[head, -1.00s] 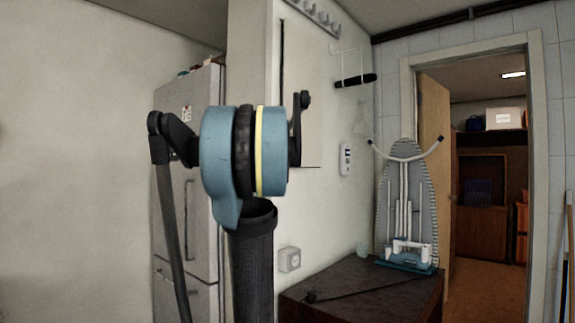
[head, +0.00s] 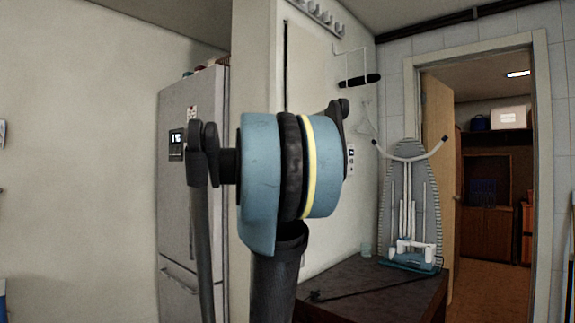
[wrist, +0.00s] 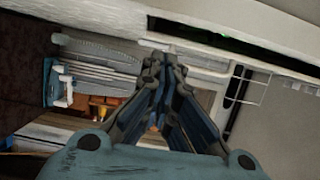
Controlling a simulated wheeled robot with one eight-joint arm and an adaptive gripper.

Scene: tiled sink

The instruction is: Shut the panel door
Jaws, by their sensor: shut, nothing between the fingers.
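The panel door (head: 312,70) is a pale flat panel on the white wall in the head view. A dark narrow gap runs down its left edge, so it looks slightly ajar. Its lower part is hidden behind my blue arm joint. In the wrist view my gripper (wrist: 163,65) has its fingers together and empty. Beyond and above the fingertips runs a white edge with a dark slot, which seems to be the panel's gap. I cannot tell whether the fingertips touch the panel. The gripper is hidden behind my arm in the head view.
A fridge (head: 178,215) stands to the left. A wall rack with a black bar (head: 360,80) hangs right of the panel. An open doorway (head: 490,180) is at the far right.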

